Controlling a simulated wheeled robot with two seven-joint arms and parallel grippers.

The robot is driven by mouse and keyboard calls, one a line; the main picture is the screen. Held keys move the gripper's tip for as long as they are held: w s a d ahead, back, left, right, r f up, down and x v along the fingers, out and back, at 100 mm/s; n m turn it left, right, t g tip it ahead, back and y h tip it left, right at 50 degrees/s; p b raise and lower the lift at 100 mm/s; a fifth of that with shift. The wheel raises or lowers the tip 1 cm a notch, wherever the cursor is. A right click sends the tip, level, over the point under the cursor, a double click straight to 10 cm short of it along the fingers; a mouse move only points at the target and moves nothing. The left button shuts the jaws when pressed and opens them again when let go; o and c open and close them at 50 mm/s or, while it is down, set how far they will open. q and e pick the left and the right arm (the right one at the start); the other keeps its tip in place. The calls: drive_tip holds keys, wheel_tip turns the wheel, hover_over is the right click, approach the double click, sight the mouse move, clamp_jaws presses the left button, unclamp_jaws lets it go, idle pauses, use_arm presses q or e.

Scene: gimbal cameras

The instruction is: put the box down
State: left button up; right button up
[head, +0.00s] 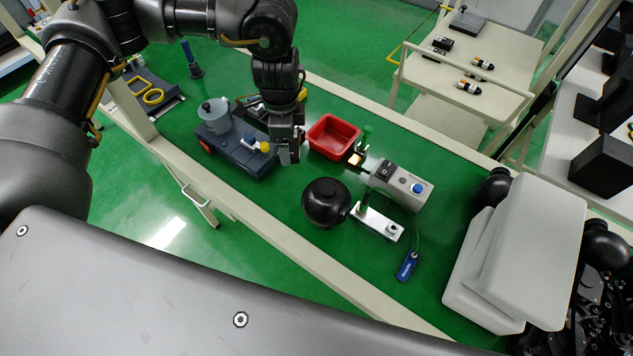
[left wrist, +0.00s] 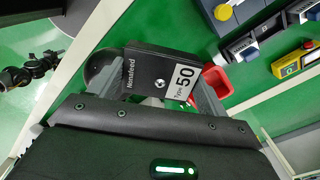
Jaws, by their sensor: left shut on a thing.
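My left gripper (head: 288,152) comes down over the green-topped bench, between the blue-grey device and the red bin. In the left wrist view its fingers (left wrist: 158,90) are shut on a black box (left wrist: 148,68) printed "Nonafeed" with a white "Type 50" label. In the head view I cannot make out the box apart from the dark gripper. Whether the box touches the bench cannot be told. My right gripper is not identifiable in either view.
The red bin (head: 333,137) is just right of my left gripper; the blue-grey device (head: 237,150) with a grey pot is left. A black ball (head: 326,203) and a grey switch box (head: 401,185) stand nearer right. Some green bench surface (head: 270,205) below the gripper is clear.

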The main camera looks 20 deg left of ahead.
use_arm(q)
drive_tip(key=w+f+m+p, duration=0.1)
drive_tip(key=f, duration=0.1)
drive_tip(key=w+f+m+p, duration=0.1)
drive_tip(key=m, duration=0.1)
drive_tip(key=shift+w+f, duration=0.35)
drive_tip(key=shift+f, duration=0.05)
wheel_tip(320, 180, down, 6)
drive_tip(key=a+m+p, duration=0.2)
drive_tip(key=a+m, duration=0.1)
drive_tip(key=m, duration=0.1)
hover_over(287, 186)
wheel_tip(287, 186, down, 6)
drive_tip(key=shift+d+r+b, duration=0.1)
drive_tip(key=shift+r+b, duration=0.1)
drive_tip(key=shift+b, duration=0.25)
drive_tip(key=shift+w+f, duration=0.1)
drive_tip(key=shift+f, duration=0.4)
wheel_tip(287, 186, down, 4)
drive_tip(key=shift+r+b, duration=0.25)
drive_tip(key=shift+b, duration=0.75)
drive_tip(key=shift+f, duration=0.3)
use_arm(e)
drive_tip(key=shift+w+r, duration=0.35)
drive_tip(key=shift+r, duration=0.2)
drive_tip(key=shift+w+r, duration=0.3)
drive_tip(key=shift+r, duration=0.2)
